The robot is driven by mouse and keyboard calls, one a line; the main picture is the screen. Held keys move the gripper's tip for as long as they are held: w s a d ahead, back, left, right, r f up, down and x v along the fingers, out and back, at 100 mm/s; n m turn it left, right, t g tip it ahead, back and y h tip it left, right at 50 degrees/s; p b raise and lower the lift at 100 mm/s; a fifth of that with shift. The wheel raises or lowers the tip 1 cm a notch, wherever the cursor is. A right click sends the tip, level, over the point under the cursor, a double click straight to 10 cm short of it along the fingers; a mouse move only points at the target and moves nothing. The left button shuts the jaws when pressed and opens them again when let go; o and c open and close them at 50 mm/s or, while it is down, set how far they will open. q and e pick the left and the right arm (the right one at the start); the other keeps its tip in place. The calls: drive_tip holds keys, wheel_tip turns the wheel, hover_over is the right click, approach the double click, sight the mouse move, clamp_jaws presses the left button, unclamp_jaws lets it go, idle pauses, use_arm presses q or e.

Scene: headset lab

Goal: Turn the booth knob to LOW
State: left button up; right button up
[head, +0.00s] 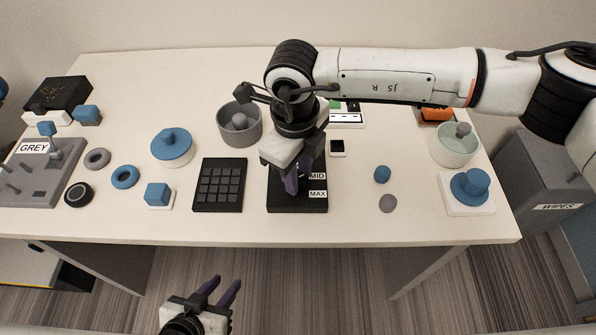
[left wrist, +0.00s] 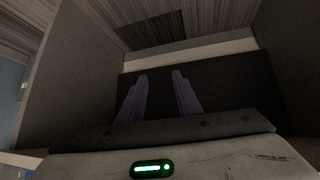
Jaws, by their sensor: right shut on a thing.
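The booth box (head: 285,205) is a black panel at the front middle of the table in the head view, with white MID (head: 317,176) and MAX (head: 317,194) labels on its right side. My right gripper (head: 298,188) points down onto it from above and is shut on the knob, which its fingers and wrist hide. The LOW label and the knob's pointer cannot be seen. My left gripper (head: 227,283) is open and empty, in front of the table's front edge. Its two purple fingers stand apart in the left wrist view (left wrist: 158,88).
A black keypad (head: 220,185) lies just left of the box. A grey pot (head: 239,125) stands behind it. A small blue ball (head: 382,174) and a grey ball (head: 388,203) lie to the right. My right arm spans the back right of the table.

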drive_tip(key=shift+f+n+b, duration=0.2)
drive_tip(key=shift+n+b, duration=0.4)
drive_tip(key=shift+b, duration=0.25)
drive_tip(key=n+b, duration=0.2)
drive_tip(key=b, duration=0.1)
drive_tip(key=shift+f, duration=0.1)
drive_tip(key=n+b, duration=0.2)
drive_tip(key=n, duration=0.1)
drive_tip(key=shift+w+b, duration=0.1)
drive_tip(key=shift+b, duration=0.3)
drive_tip(key=shift+n+b, duration=0.75)
drive_tip(key=shift+n, duration=0.05)
drive_tip(key=shift+n+y+b, duration=0.3)
drive_tip(key=shift+n+b, duration=0.25)
drive_tip(key=shift+n, duration=0.25)
drive_tip(key=shift+r+n+b, duration=0.2)
drive_tip(key=shift+n+b, duration=0.2)
drive_tip(key=shift+n, duration=0.2)
drive_tip(key=shift+r+n+b, duration=0.1)
drive_tip(key=shift+n+b, duration=0.25)
drive_tip(key=shift+n, duration=0.35)
use_arm(q)
wheel_tip(320, 180, down, 8)
drive_tip(key=d, duration=0.1)
drive_tip(key=shift+w+d, duration=0.35)
drive_tip(key=shift+d, duration=0.05)
drive_tip(key=shift+w, duration=0.15)
